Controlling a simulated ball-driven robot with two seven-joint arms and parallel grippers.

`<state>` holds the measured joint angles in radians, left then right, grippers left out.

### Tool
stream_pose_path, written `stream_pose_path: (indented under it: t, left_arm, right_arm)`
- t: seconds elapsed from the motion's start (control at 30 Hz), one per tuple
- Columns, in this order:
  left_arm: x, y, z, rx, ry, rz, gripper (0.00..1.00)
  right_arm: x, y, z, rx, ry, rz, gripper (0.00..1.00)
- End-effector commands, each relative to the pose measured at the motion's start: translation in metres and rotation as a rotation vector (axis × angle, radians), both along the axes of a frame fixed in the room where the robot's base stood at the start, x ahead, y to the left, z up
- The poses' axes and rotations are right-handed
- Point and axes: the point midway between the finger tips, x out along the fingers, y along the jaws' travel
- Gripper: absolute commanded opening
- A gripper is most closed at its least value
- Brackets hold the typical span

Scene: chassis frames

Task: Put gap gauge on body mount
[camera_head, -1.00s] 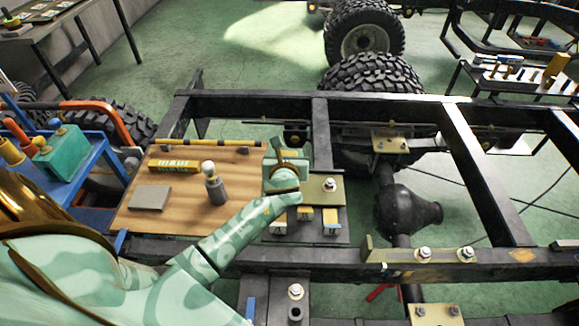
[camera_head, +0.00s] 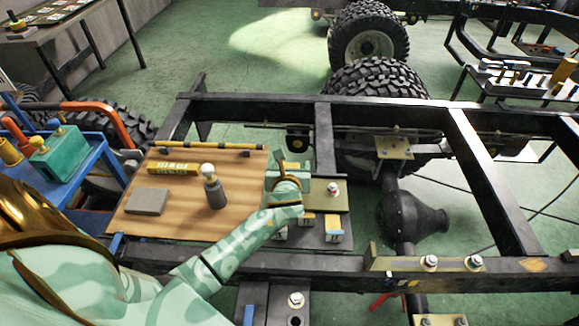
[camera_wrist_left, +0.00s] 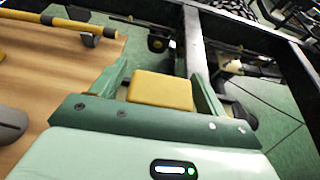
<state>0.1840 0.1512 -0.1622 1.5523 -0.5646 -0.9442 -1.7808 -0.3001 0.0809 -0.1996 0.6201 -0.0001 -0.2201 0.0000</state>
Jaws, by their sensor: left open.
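My left gripper (camera_head: 291,168) is over the right end of the wooden board, beside a chassis crossmember. Its fingers also show in the left wrist view (camera_wrist_left: 160,84) and stand open. A flat yellow block (camera_wrist_left: 160,90), perhaps the gap gauge, shows between them; I cannot tell whether they touch it. Yellow-topped blocks (camera_head: 333,229) stand on a dark plate just in front of the gripper. Tan mount plates with bolts sit on the chassis, one on the near rail (camera_head: 440,264) and one on the far side (camera_head: 394,148); which is the body mount is unclear. My right gripper is not in view.
A blue cart (camera_head: 85,175) stands left. Dark rails surround the open bay around the axle (camera_head: 412,215).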

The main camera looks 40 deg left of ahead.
Motion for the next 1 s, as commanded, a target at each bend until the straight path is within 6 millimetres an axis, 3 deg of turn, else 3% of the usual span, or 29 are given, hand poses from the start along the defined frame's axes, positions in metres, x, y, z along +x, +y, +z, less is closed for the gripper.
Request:
stream_pose_path:
  t: [0.17,0.6,1.0]
  left_arm:
    - [-0.012,-0.008,0.011,-0.002,-0.001,-0.002,0.74]
    - [-0.085,-0.053,0.046,-0.002,-0.001,0.000,0.74]
    - [-0.095,-0.058,0.048,0.000,-0.001,0.001,0.74]
  right_arm:
    - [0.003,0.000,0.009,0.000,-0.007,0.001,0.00]
    - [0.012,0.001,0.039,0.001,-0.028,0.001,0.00]
    - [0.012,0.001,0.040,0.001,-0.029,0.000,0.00]
